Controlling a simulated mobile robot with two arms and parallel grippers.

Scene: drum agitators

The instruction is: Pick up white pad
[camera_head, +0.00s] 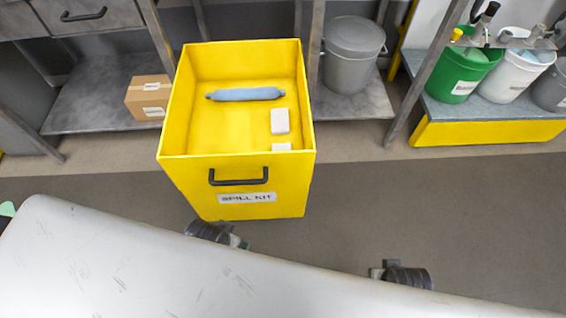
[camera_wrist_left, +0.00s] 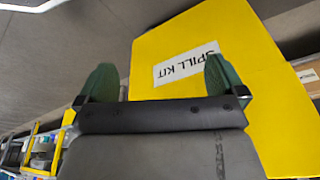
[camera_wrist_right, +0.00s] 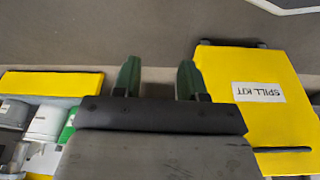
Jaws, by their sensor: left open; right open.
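Two white pads lie inside the yellow spill kit bin (camera_head: 236,172). One white pad (camera_head: 280,121) shows whole near the bin's right wall. Another white pad (camera_head: 282,147) is partly hidden by the front wall. My left gripper (camera_wrist_left: 158,72) is open and empty, in front of the bin's labelled face and outside it. My right gripper (camera_wrist_right: 159,70) is open and empty, to the right of the bin in the head view's sense. Neither wrist view shows the pads. In the head view, the fingers are not clearly visible.
A blue roll (camera_head: 245,94) lies in the bin near its back. The bin's front has a black handle (camera_head: 238,182). Shelving behind holds a cardboard box (camera_head: 149,97) and a grey lidded drum (camera_head: 352,55). Green (camera_head: 464,75) and white (camera_head: 510,75) buckets stand at right. A pale scratched surface (camera_head: 150,270) fills the foreground.

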